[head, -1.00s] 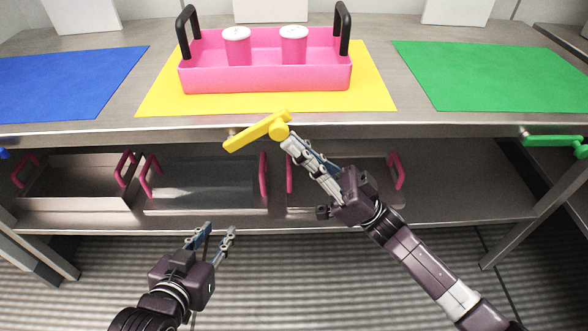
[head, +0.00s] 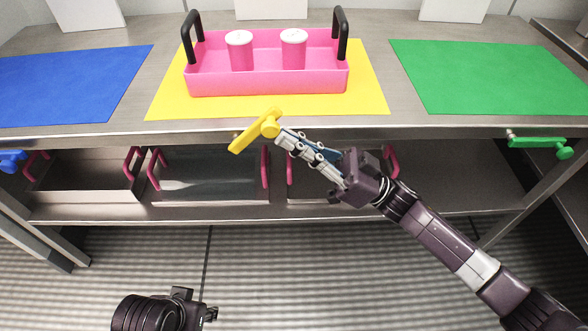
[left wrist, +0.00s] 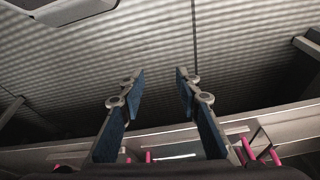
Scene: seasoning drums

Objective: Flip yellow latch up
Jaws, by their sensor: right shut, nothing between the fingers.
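The yellow latch (head: 245,139) is mounted on the table's front edge, below the yellow mat. It is tilted, with its lower end to the left and its upper end to the right. My right gripper (head: 282,137) is shut and empty, its fingertips just right of the latch's round hub. I cannot tell whether they touch it. My left gripper (head: 211,313) is low at the bottom of the head view, well away from the latch. In the left wrist view its two fingers (left wrist: 158,80) are apart with nothing between them.
A pink tray (head: 265,83) holding two pink drums with white lids stands on the yellow mat (head: 170,107). A blue mat (head: 70,85) and blue latch (head: 12,161) are left, a green mat (head: 490,75) and green latch (head: 538,142) right. Trays with pink handles sit on the lower shelf.

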